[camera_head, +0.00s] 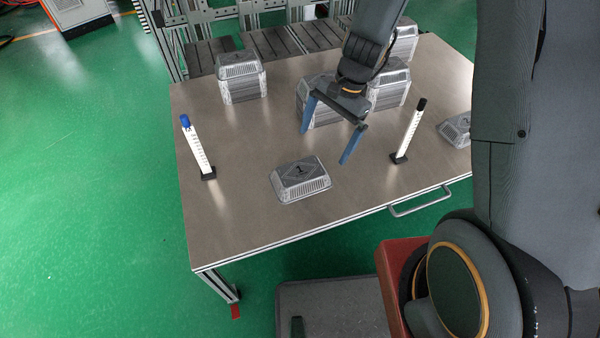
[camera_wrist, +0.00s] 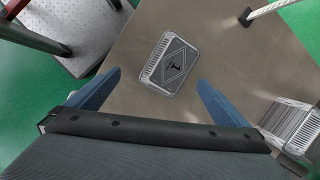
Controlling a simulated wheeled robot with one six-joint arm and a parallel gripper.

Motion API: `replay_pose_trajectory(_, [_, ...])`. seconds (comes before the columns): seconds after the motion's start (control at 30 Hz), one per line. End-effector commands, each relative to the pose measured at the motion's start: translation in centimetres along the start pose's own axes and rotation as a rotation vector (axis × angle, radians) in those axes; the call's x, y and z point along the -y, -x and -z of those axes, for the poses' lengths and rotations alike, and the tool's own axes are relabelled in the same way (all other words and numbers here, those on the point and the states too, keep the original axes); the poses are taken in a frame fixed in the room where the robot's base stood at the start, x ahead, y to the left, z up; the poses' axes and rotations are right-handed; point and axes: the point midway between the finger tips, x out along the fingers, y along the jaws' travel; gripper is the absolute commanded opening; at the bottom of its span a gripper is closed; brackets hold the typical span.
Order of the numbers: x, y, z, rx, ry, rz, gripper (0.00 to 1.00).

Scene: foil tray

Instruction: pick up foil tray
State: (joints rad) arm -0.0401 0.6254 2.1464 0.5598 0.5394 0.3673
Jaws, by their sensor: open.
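A single silver foil tray (camera_head: 301,180) lies upside down near the front edge of the table, with a dark diamond and a "1" on its top. In the wrist view the foil tray (camera_wrist: 170,64) lies ahead of and between the two blue fingers. My gripper (camera_head: 327,136) is open and empty, above the table and behind and to the right of this tray in the head view. The fingers are apart from the tray. My gripper also shows at the bottom of the wrist view (camera_wrist: 158,95).
A blue-capped marked post (camera_head: 197,150) stands left of the tray and a black-capped post (camera_head: 408,134) stands right. Stacks of foil trays stand at the back left (camera_head: 241,80) and behind my gripper. Another tray (camera_head: 456,128) lies at the right. The table (camera_head: 240,226) around the single tray is clear.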

Motion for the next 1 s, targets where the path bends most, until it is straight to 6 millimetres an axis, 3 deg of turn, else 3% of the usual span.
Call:
replay_pose_trajectory(0.1, [1.8,-4.0,1.0,0.043,-0.161,0.013,1.0])
replay_pose_trajectory(0.3, [3.6,-8.5,2.1,0.083,-0.35,0.031,1.0])
replay_pose_trajectory(1.0, [4.0,-15.7,1.5,0.096,-0.409,0.033,1.0])
